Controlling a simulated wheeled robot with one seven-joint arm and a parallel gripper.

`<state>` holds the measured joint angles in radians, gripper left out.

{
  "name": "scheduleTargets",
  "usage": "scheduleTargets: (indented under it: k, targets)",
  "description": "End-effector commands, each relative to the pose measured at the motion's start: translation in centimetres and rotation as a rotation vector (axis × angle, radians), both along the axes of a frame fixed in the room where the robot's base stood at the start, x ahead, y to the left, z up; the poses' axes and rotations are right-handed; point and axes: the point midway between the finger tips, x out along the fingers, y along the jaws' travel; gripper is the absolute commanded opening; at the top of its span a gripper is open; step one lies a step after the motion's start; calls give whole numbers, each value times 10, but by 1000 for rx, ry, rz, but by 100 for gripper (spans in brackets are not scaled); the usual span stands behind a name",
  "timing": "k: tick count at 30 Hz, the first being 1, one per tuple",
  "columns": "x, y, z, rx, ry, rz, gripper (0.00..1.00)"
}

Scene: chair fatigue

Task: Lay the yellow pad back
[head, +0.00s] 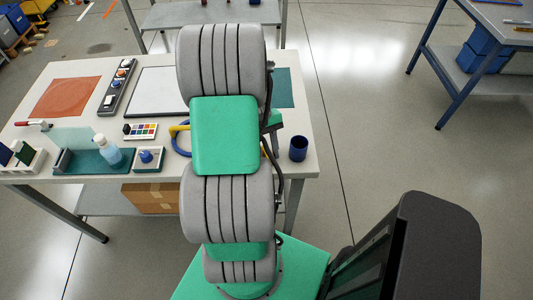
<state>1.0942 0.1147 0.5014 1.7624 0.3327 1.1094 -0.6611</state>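I cannot make out a yellow pad in the head view. The white worktable (45,158) carries a red-orange square mat (68,97) at left. A black-framed light grey panel (155,92) lies in the middle, and a teal sheet (284,88) lies at right, partly covered by my arm. My gripper is hidden; my grey and green arm blocks the table's centre.
A dark strip with round parts (118,86), a colour-square tray (140,131), a teal stand with a bottle (112,152), a white holder (22,160) and a dark blue cup (299,149) stand on the table. Another table (490,22) is at upper right. The floor between is clear.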

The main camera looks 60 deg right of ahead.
Motion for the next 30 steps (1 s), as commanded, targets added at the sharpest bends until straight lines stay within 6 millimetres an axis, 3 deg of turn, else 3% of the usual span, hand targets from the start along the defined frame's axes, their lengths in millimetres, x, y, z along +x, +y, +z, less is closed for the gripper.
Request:
scheduleTargets:
  k: [11,12,19,30]
  targets:
    - [0,0,-9,-2,-1,-2,0]
    - [0,0,-9,-2,-1,-2,38]
    - [0,0,-8,-2,-1,-2,57]
    - [3,-3,2,-4,-1,-2,57]
